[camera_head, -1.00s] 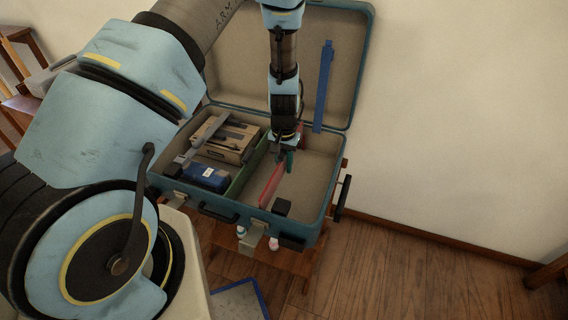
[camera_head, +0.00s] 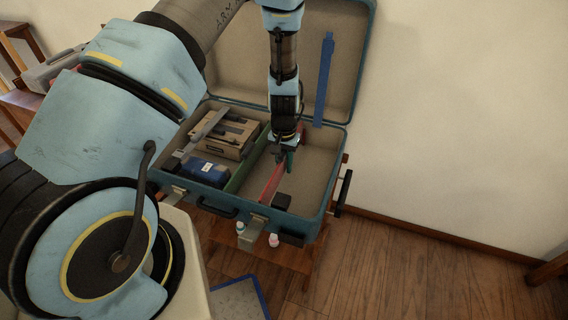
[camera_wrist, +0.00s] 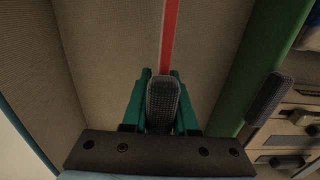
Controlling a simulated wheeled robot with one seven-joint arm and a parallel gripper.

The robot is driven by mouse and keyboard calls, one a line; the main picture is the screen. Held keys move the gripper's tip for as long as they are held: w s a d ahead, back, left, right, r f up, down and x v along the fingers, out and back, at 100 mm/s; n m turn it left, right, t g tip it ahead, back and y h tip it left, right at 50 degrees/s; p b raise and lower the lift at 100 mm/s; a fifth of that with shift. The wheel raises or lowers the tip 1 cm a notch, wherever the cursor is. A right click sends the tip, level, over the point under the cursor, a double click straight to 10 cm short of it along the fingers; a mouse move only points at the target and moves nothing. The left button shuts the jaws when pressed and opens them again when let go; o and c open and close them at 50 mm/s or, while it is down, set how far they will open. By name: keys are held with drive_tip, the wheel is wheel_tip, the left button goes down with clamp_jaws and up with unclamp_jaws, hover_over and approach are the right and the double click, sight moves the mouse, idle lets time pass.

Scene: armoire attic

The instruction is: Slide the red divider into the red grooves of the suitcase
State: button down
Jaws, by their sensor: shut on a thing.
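The open teal suitcase (camera_head: 330,190) has a beige lining. The red divider (camera_head: 270,183) stands on edge in its right part, running front to back. In the wrist view the divider (camera_wrist: 171,35) shows as a thin red strip running ahead from between my fingers. My gripper (camera_head: 284,157) points down into the suitcase; its teal fingers (camera_wrist: 161,100) are shut on the divider, with a dark grey textured piece between them. I cannot make out the red grooves or whether the divider's lower edge sits in them.
A green divider (camera_head: 244,172) stands to the left. A blue strip (camera_head: 324,80) is against the open lid.

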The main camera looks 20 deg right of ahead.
sight(284, 171)
drive_tip(key=shift+f+b, duration=1.05)
drive_tip(key=shift+f, duration=0.6)
drive_tip(key=c, duration=0.6)
unclamp_jaws()
drive_tip(key=shift+r, duration=0.1)
wheel_tip(284, 171, up, 10)
drive_tip(key=shift+r, duration=0.4)
